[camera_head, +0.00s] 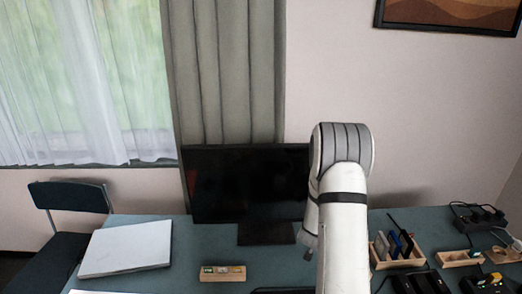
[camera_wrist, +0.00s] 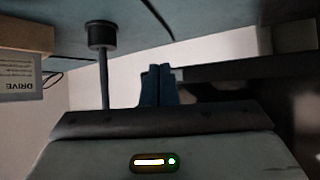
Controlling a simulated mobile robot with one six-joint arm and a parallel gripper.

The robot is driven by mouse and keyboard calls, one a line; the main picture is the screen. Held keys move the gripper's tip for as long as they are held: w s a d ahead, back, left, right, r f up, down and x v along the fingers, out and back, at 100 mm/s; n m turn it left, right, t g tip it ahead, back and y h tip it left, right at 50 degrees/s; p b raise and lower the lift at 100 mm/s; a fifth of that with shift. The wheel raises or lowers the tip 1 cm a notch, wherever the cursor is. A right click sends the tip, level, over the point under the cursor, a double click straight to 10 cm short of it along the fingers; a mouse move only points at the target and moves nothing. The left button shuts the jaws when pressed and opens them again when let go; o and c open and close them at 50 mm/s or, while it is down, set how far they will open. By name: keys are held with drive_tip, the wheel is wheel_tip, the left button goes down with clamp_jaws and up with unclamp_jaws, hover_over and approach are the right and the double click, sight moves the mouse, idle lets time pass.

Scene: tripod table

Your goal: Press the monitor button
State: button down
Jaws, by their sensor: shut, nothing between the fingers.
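The monitor (camera_head: 245,180) is black with a dark screen and stands on its foot (camera_head: 266,233) at the back of the table. My arm covers its right edge and lower right corner in the head view. In the wrist view, which looks upside down, a dark panel that looks like the monitor (camera_wrist: 235,88) fills the right side. My gripper (camera_wrist: 158,68) is shut and empty, with its dark fingertips beside the left end of that panel. I cannot tell whether they touch it. I cannot make out the button. In the head view my arm mostly hides the gripper.
The teal table (camera_head: 205,255) holds a white closed laptop-like slab (camera_head: 127,247) at left and a small wooden tray (camera_head: 222,273) in front. A wooden organizer (camera_head: 397,263) and black devices (camera_head: 420,282) crowd the right. A chair (camera_head: 70,197) stands left.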

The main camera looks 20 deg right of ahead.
drive_tip(key=shift+s+a+f, duration=0.1)
drive_tip(key=shift+s, duration=0.4)
drive_tip(key=shift+s+a+b, duration=0.2)
drive_tip(key=shift+s+b, duration=0.15)
drive_tip(key=shift+s, duration=0.45)
drive_tip(key=shift+s+a+b, duration=0.25)
drive_tip(key=shift+s+b, duration=0.15)
drive_tip(key=shift+s, duration=0.4)
drive_tip(key=shift+s+a+b, duration=0.2)
drive_tip(key=shift+s+b, duration=0.15)
drive_tip(key=shift+s, duration=0.45)
